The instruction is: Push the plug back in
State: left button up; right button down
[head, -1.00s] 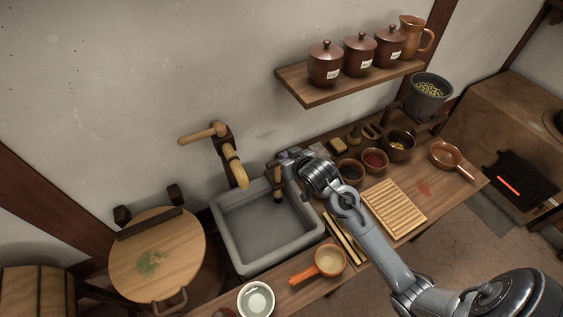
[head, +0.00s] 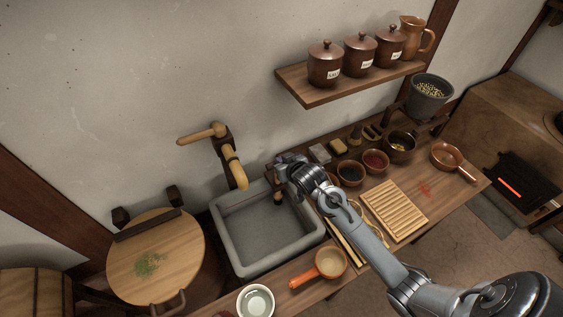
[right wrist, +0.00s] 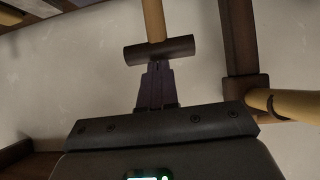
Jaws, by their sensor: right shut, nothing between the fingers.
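The plug (right wrist: 160,50) shows in the right wrist view as a dark round crossbar on a pale wooden shaft. The shaft runs out of the top of that picture, and the seat it goes into is not visible. My right gripper (right wrist: 155,72) is shut and empty, its fingertips right at the middle of the crossbar. I cannot tell whether they touch it. My left gripper is out of view.
A bamboo spout (head: 234,167) stands left of my right gripper, close to it. Small bowls, a slatted board (head: 394,209) and an orange-handled pan (head: 328,263) are on the counter to the right. A shelf (head: 345,84) with lidded jars hangs above.

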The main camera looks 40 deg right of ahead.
notch_tip(320, 180, down, 4)
jog(key=shift+s+f+b, duration=0.1)
jog(key=shift+f+b, duration=0.05)
jog(key=shift+b, duration=0.2)
jog(key=s+a+r+p, duration=0.2)
jog(key=s+r+p, duration=0.3)
jog(key=s+r, duration=0.3)
jog(key=shift+s+r+p, duration=0.4)
jog(key=shift+r, duration=0.55)
